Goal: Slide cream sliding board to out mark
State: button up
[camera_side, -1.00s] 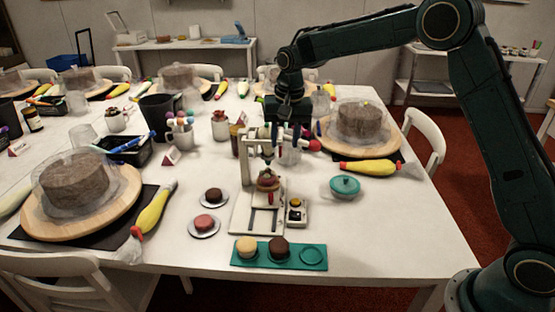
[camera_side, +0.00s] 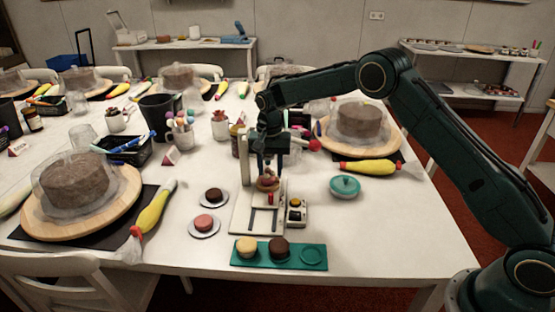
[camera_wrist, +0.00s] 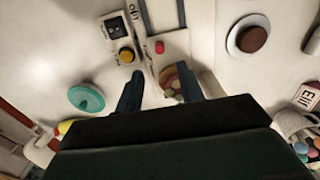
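The cream sliding board (camera_side: 262,200) sits on a white stand (camera_side: 243,219) with two dark slots, and a small red knob (camera_side: 270,198) stands up from it. The knob also shows in the wrist view (camera_wrist: 160,47). A round layered treat (camera_side: 267,184) with a reddish filling is at the board's back end. My gripper (camera_side: 270,166) is above that end, fingers pointing down. In the wrist view my gripper (camera_wrist: 159,88) has its fingers apart, with the treat partly seen between them and the knob beyond the fingertips. Small lettering on the stand is too unclear to identify an out mark.
A box with a yellow button (camera_side: 296,211) adjoins the stand's right side. A green tray (camera_side: 279,256) with treats lies in front. Two plated treats (camera_side: 205,225) are left. The stand's white upright (camera_side: 245,165) is close to my gripper.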

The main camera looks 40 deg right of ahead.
aim_at(270, 194)
jog(key=shift+f, duration=4.55)
jog(key=c, duration=0.8)
jog(key=shift+s+a, duration=3.55)
jog(key=shift+a, duration=0.1)
jog(key=shift+s, duration=0.1)
jog(key=o, duration=0.8)
